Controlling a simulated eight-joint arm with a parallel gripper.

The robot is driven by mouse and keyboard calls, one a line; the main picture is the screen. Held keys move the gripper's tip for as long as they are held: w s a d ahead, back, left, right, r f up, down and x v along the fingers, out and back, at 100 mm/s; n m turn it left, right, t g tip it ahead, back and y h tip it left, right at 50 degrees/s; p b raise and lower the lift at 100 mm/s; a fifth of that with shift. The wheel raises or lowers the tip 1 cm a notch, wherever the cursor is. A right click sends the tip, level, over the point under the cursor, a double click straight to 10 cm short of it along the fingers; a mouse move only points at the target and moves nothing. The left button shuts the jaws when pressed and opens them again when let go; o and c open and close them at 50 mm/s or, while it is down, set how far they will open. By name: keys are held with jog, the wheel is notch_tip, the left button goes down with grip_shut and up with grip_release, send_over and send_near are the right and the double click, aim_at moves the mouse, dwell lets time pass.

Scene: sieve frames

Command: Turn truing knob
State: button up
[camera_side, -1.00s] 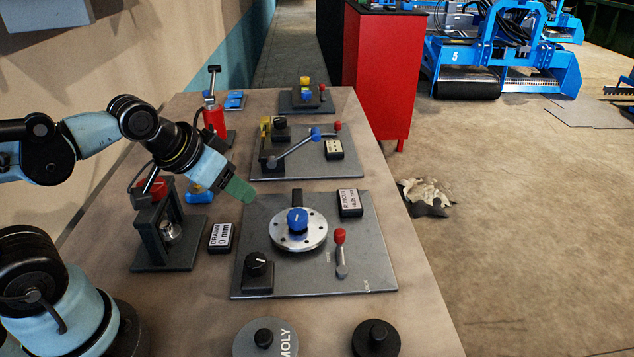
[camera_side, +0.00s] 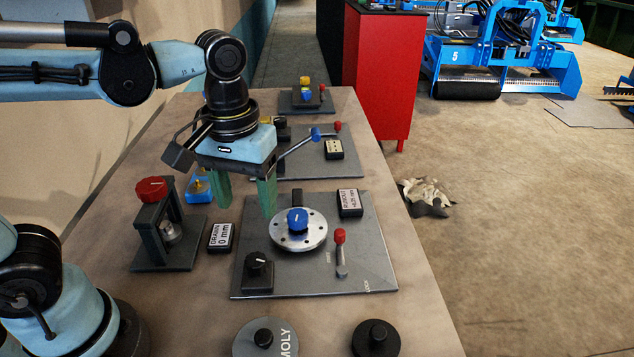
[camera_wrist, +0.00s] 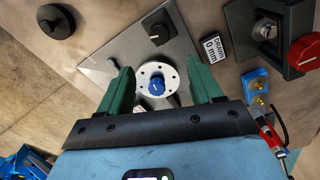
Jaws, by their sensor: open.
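A grey plate (camera_side: 310,280) on the bench carries a silver flanged disc (camera_side: 313,241) with a blue knob (camera_side: 297,219) on top. A black knob with a white pointer line (camera_side: 256,262) sits on a block at the plate's near left corner. The frames do not show which knob is the truing knob. My gripper (camera_side: 245,206) points down with green fingers apart and empty, above and behind the plate's left side. In the wrist view the blue knob (camera_wrist: 156,87) and disc appear between the fingers, and the black knob (camera_wrist: 156,28) lies beyond the fingertips.
A red-topped lever (camera_side: 340,250) and a RUNOUT display (camera_side: 348,203) stand on the plate's right side. Behind is another plate with a lever (camera_side: 298,143).

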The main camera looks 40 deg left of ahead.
aim_at(256, 258)
jog(key=shift+d+f, duration=0.1)
jog(key=shift+f, duration=5.9)
jog(key=c, duration=1.1)
jog(key=shift+o, duration=0.2)
